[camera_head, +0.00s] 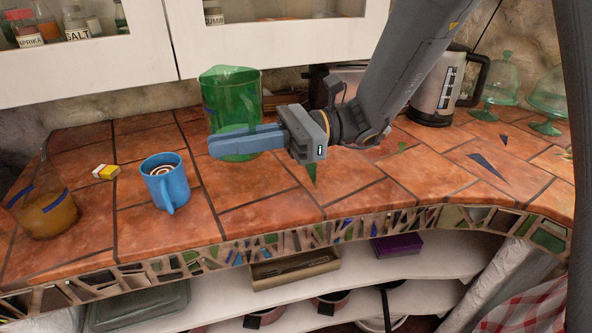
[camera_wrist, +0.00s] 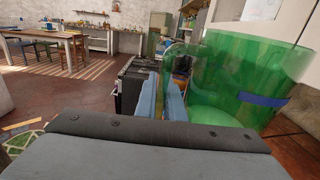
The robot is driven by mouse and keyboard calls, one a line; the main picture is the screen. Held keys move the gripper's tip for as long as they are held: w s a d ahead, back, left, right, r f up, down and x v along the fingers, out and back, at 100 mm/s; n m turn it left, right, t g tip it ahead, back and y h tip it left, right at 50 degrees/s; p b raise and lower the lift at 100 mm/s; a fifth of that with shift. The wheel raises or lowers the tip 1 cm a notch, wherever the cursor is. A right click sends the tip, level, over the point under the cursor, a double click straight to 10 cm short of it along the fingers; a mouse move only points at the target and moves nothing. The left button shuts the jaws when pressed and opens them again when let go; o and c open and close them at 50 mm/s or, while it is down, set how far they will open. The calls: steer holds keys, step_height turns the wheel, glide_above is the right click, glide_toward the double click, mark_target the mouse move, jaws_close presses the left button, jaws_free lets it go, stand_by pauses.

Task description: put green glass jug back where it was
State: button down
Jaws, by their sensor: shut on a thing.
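The green glass jug (camera_head: 229,92) is upright over the tiled counter, in front of the white cupboard. My gripper (camera_head: 216,147) reaches in from the right, its blue fingers crossing the front of the jug's lower part. In the wrist view the jug (camera_wrist: 240,80) fills the right side, with a dark blue patch on its wall. The fingers (camera_wrist: 161,85) are close together at its left side, shut on the jug; the gripped part is mostly hidden. Whether the jug's base touches the tiles I cannot tell.
A blue mug (camera_head: 166,183) stands front left, with a small yellow and white box (camera_head: 105,172) and an amber-filled glass jug (camera_head: 45,205) further left. A kettle (camera_head: 437,88) and green glass domes (camera_head: 497,82) stand at the right. Tiles around the green jug are largely clear.

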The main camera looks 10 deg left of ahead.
steer(key=w+d+m+t+y, duration=0.1)
steer(key=w+d+m+t, duration=0.15)
steer(key=w+d, duration=0.6)
steer(key=shift+n, duration=0.45)
steer(key=shift+s+d+f+p, duration=0.15)
steer(key=shift+f+p, duration=0.2)
steer(key=shift+f, duration=1.4)
steer(key=shift+d+f+p, duration=0.1)
steer(key=shift+f+p, duration=0.2)
steer(key=shift+f, duration=1.45)
steer(key=shift+s+d+f+p, duration=0.15)
steer(key=shift+f+p, duration=0.2)
steer(key=shift+f, duration=1.4)
steer(key=shift+f, duration=0.2)
steer(key=c, duration=1.9)
jaws_free()
steer(key=shift+o, duration=0.2)
